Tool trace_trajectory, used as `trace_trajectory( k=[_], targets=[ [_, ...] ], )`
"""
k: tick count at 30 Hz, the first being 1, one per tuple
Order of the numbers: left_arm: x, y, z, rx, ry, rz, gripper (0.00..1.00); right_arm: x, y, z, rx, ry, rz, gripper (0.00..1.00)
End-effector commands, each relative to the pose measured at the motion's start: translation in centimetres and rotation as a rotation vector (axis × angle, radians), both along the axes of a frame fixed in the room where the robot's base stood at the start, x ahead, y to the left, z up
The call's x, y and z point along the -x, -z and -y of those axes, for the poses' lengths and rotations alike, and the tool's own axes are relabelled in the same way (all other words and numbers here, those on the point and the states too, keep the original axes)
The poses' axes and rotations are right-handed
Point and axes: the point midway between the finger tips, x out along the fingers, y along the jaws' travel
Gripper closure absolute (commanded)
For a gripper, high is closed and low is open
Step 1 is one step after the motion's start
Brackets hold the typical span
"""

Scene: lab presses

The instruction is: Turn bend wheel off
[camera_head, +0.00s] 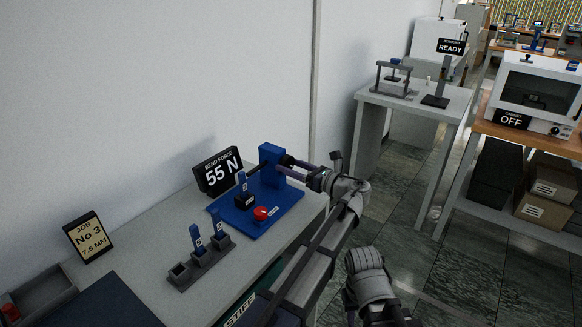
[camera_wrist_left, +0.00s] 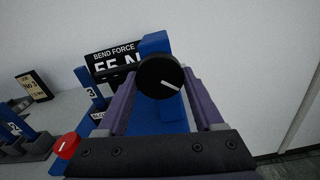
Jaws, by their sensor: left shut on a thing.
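The bend wheel (camera_wrist_left: 158,77) is a black round knob with a white mark, on the side of the blue press post (camera_head: 270,158). In the left wrist view its white mark slants down to the right. My left gripper (camera_wrist_left: 160,92) has its two purple fingers on either side of the wheel, shut on it. In the head view my left gripper (camera_head: 290,162) reaches the post from the right, and the wheel is mostly hidden by the fingers. The bend force display (camera_head: 219,172) reads 55 N. My right gripper is not in view.
The blue press base (camera_head: 283,204) carries a red button (camera_head: 261,214) and a small block marked 3 (camera_head: 244,196). A grey rack (camera_head: 202,264) with blue pieces and a job sign (camera_head: 88,237) stand to the left. A wall rises close behind the bench.

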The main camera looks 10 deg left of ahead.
Motion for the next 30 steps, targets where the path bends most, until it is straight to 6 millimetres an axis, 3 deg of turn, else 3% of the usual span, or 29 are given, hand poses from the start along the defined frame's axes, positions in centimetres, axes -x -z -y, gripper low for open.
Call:
trace_trajectory(
  k=[6,18,29,30],
  targets=[
    [-0.01,0.0,0.0,0.009,0.0,0.021,0.87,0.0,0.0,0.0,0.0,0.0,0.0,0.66],
    [-0.08,0.0,0.04,0.133,0.0,0.324,0.87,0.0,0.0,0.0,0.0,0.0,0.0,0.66],
    [-0.07,0.01,0.05,0.142,0.0,0.346,0.87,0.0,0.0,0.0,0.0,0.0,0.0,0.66],
    [-0.07,0.01,0.05,0.142,0.0,0.346,0.28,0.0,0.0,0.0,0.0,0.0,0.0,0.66]
  ],
)
